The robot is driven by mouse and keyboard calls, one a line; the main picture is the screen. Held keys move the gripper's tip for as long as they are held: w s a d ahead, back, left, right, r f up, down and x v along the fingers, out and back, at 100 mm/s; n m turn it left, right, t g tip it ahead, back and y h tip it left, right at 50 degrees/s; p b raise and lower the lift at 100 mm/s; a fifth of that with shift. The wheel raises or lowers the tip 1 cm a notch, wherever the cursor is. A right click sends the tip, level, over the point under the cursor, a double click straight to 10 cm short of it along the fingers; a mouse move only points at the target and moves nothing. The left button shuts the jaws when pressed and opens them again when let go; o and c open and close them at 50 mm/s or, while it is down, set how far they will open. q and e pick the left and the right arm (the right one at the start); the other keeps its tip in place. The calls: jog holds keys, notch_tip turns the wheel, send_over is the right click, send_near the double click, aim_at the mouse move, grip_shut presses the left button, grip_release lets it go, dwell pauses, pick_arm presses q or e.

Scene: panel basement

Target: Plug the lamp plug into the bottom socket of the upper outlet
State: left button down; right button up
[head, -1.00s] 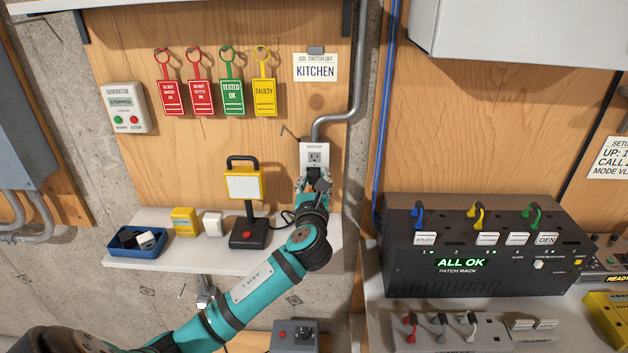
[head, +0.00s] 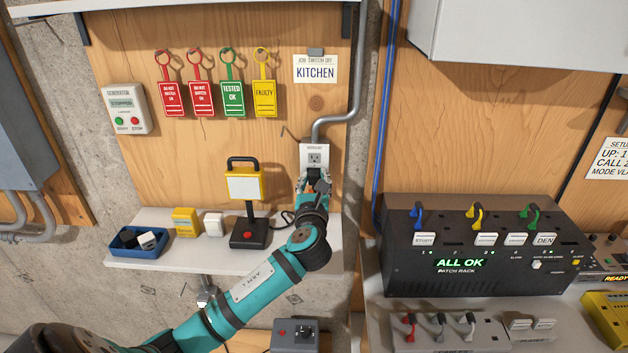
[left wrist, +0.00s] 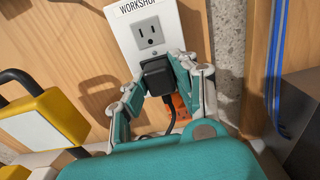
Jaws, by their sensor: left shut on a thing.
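The white upper outlet (head: 315,147), labelled WORKSHOP, is on the wood panel. Its top socket (left wrist: 148,32) shows empty in the left wrist view. My left gripper (head: 315,185) is just below that socket, its fingers on both sides of the black lamp plug (left wrist: 157,77). The plug is in front of the outlet's lower part and hides the bottom socket. I cannot tell whether its prongs are in. Its cord hangs down between the fingers. The yellow work lamp (head: 244,185) stands on the shelf left of the gripper. My right gripper is not in view.
An orange piece (left wrist: 181,107) shows behind the fingers below the plug. A grey conduit (head: 354,90) runs down to the outlet. The white shelf (head: 190,260) holds a blue tray (head: 122,252) and a yellow box (head: 185,222). The patch rack (head: 470,245) stands at right.

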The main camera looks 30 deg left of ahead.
pick_arm(q)
jog(key=shift+w+a+r, duration=0.1)
dwell(0.7)
jog(key=c, duration=1)
grip_release()
